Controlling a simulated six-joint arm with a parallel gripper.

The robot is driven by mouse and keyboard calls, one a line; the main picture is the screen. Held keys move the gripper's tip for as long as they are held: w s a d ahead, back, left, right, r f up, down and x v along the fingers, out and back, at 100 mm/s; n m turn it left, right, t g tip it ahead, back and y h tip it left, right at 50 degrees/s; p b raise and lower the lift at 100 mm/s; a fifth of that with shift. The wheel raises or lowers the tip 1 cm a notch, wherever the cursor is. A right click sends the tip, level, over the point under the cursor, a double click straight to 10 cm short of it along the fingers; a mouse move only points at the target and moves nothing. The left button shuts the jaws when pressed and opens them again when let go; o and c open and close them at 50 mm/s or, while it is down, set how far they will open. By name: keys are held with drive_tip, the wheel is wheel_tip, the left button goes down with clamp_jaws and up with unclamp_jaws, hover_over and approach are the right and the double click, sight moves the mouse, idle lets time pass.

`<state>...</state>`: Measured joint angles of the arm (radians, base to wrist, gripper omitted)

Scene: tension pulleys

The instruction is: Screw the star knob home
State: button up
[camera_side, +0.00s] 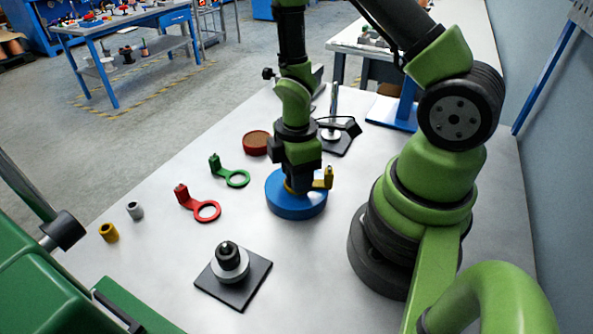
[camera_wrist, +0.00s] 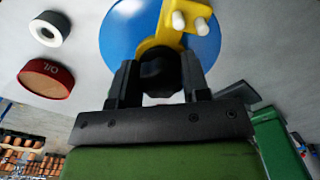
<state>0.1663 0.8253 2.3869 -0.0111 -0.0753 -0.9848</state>
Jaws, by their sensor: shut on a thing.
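My gripper (camera_side: 297,182) points down over a round blue base (camera_side: 292,207) that stands on the table. In the wrist view its two fingers (camera_wrist: 158,80) are shut on a dark, rounded star knob (camera_wrist: 157,70). The knob sits over the end of a yellow arm (camera_wrist: 160,38), which lies across the blue base (camera_wrist: 122,30). The yellow arm also shows in the side view, with an upright peg (camera_side: 328,178) at its right end. In the side view the fingers hide the knob. I cannot tell whether the knob touches the yellow arm.
A red ring lever (camera_side: 207,211) and a green ring lever (camera_side: 237,178) lie left of the base. A black plate with a grey, black-topped part (camera_side: 229,265) stands in front. A red tin (camera_side: 257,143) and a black stand with a post (camera_side: 338,138) are behind. Small bushings (camera_side: 108,232) stand far left.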

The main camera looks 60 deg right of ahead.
drive_tip(key=o, duration=0.7)
drive_tip(key=shift+m, duration=0.5)
drive_tip(key=o, duration=0.5)
wheel_tip(320, 180, up, 10)
drive_tip(key=shift+r, duration=0.1)
drive_tip(key=s+a+r+m+t+y, duration=0.1)
drive_tip(key=s+a+r+m+t, duration=0.2)
drive_tip(key=r+m, duration=0.3)
drive_tip(key=s+a+r+m+t+y, duration=0.1)
drive_tip(key=s+a+r+m+t, duration=0.2)
drive_tip(key=r+m, duration=0.4)
wheel_tip(320, 180, up, 4)
drive_tip(key=shift+s+r+t, duration=0.1)
drive_tip(key=shift+s+t, duration=0.35)
drive_tip(key=shift+t, duration=0.15)
